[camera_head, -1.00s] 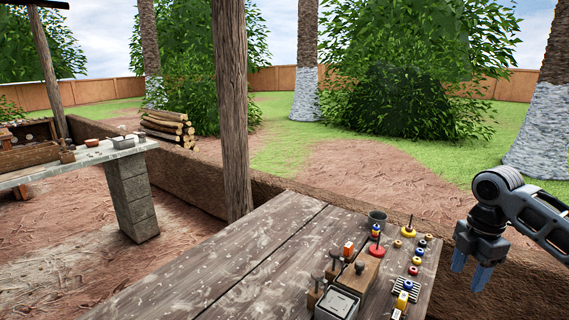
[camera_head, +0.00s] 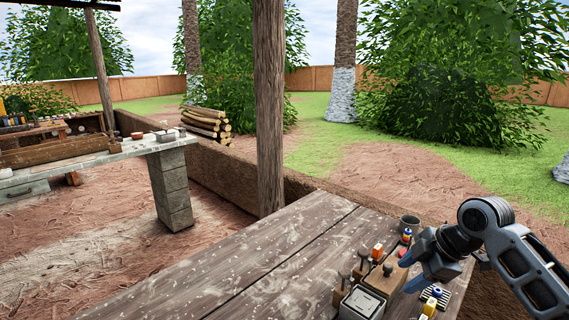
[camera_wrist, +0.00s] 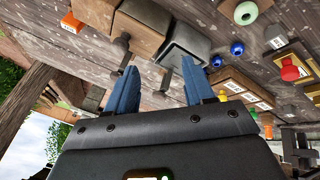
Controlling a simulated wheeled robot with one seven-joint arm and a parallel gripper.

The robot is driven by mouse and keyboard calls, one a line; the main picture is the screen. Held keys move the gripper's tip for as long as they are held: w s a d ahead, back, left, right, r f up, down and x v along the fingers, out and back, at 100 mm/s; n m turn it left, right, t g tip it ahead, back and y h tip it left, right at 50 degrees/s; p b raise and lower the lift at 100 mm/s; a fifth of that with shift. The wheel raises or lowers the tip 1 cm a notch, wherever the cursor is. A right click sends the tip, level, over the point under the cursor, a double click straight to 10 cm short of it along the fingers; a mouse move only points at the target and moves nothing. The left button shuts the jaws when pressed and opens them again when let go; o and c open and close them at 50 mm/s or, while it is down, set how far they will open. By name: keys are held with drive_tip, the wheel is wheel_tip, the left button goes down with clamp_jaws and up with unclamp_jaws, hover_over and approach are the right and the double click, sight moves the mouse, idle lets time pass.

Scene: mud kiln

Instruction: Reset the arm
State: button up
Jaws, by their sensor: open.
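My gripper (camera_head: 409,271) is at the right of the head view, tilted to the left over the right end of the wooden table (camera_head: 255,262). Its two blue fingers are apart. In the wrist view the fingers (camera_wrist: 160,80) stand apart with nothing held between them. My gripper and forearm hide part of the small items on the table.
Wooden-handled stamps (camera_head: 343,285), a wooden block (camera_head: 384,280), a grey metal box (camera_head: 362,303) and a grey cup (camera_head: 409,224) crowd the table's right end. The table's left part is clear. A wooden post (camera_head: 269,110) stands behind; a stone bench (camera_head: 90,160) is at left.

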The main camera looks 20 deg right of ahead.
drive_tip(key=w+a+r+m+t+y, duration=0.1)
drive_tip(key=w+a+m+t, duration=0.25)
drive_tip(key=a, duration=0.85)
drive_tip(key=w+a+r+m+t+y, duration=0.15)
drive_tip(key=a+t, duration=0.25)
drive_tip(key=a, duration=0.7)
drive_tip(key=s+a+f+m+h, duration=0.1)
drive_tip(key=s+a+f+m, duration=0.1)
drive_tip(key=s, duration=0.5)
drive_tip(key=s+a+f+m+t+h, duration=0.1)
drive_tip(key=s+a+f+m+h, duration=0.1)
drive_tip(key=s, duration=0.6)
drive_tip(key=s+a+f+m+h, duration=0.1)
drive_tip(key=s+a+f+m, duration=0.1)
drive_tip(key=s+a+m, duration=0.2)
drive_tip(key=shift+s+f+m+t+h, duration=0.15)
drive_tip(key=shift+s+m, duration=0.35)
drive_tip(key=shift+s, duration=0.55)
drive_tip(key=shift+s+r+m+t+h, duration=0.15)
drive_tip(key=shift+s+m, duration=0.35)
drive_tip(key=shift+s, duration=0.55)
drive_tip(key=s+d+r+n, duration=0.1)
drive_tip(key=s+d+r, duration=0.2)
drive_tip(key=s, duration=0.5)
drive_tip(key=s+d+r+n, duration=0.1)
drive_tip(key=s+d+r, duration=0.2)
drive_tip(key=s, duration=0.6)
drive_tip(key=shift+s, duration=0.3)
drive_tip(key=shift+t, duration=0.25)
